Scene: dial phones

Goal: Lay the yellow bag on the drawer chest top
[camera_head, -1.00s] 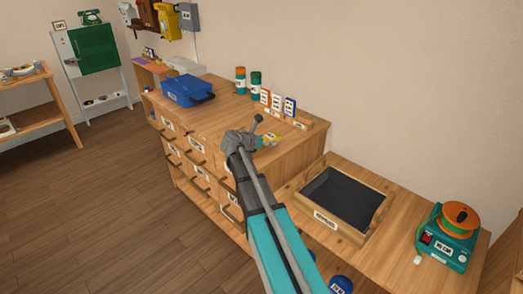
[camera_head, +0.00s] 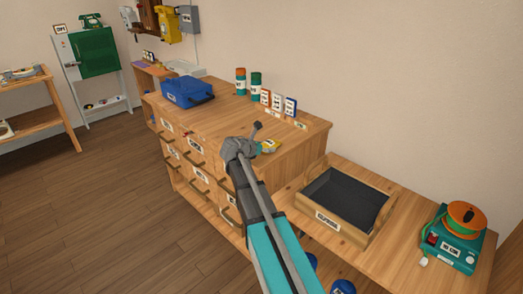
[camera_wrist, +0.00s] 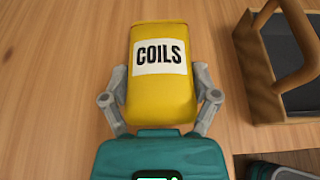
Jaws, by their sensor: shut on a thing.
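The yellow bag (camera_wrist: 160,100), with a white COILS label, fills the middle of the wrist view. My gripper (camera_wrist: 160,82) is shut on it, one grey finger against each side. In the head view, the bag (camera_head: 269,146) shows small and partly hidden beyond my gripper (camera_head: 256,145). It appears over the right end of the drawer chest top (camera_head: 225,120). I cannot tell whether the bag touches the wood. The chest has labelled drawers on its front.
A blue toolbox (camera_head: 187,92) stands on the chest's left part. Two canisters (camera_head: 248,82) and several labelled cards (camera_head: 278,102) stand along the back. A dark-lined wooden tray (camera_head: 345,199) and a teal spool device (camera_head: 453,240) are on the lower bench. The chest top's middle is clear.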

